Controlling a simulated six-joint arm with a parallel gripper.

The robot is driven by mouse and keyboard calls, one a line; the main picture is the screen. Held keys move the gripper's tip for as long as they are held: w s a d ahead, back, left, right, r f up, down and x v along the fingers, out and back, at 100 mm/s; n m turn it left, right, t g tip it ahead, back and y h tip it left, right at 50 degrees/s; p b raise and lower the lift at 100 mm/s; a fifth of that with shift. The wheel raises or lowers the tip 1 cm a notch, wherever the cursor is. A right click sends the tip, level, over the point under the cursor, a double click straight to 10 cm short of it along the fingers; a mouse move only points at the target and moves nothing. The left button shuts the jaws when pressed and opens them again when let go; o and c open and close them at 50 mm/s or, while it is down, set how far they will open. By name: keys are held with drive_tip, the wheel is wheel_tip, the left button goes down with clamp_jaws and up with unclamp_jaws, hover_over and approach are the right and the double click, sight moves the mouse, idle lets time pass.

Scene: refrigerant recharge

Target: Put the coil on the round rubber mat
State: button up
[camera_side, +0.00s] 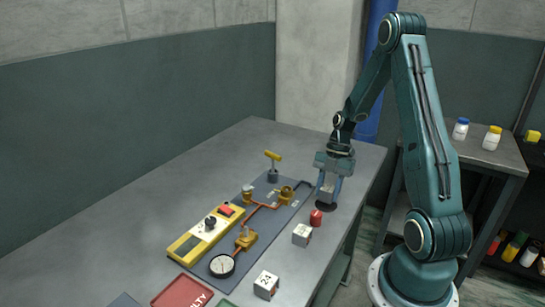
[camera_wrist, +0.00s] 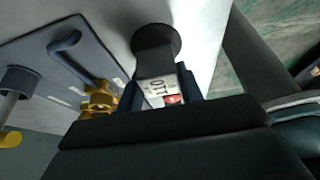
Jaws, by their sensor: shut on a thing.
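My gripper (camera_side: 328,190) points down over the right part of the table, shut on a pale block-shaped coil (camera_side: 327,187). In the wrist view the coil (camera_wrist: 158,86) sits between the two dark fingers of my gripper (camera_wrist: 160,92), and its white face reads what looks like 110. The round dark mat (camera_wrist: 172,33) lies on the table just beyond the coil. In the side view the mat (camera_side: 331,207) shows partly under my gripper. I cannot tell whether the coil touches the mat.
Two other white blocks, one plain-looking (camera_side: 302,235) and one marked 24 (camera_side: 266,285), stand nearer. A panel with brass valves (camera_side: 284,193) and a gauge (camera_side: 222,265) lies left.

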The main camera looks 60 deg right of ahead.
drive_tip(key=shift+f, duration=0.85)
drive_tip(key=shift+f, duration=0.1)
drive_tip(key=o, duration=1)
drive_tip(key=v, duration=1.2)
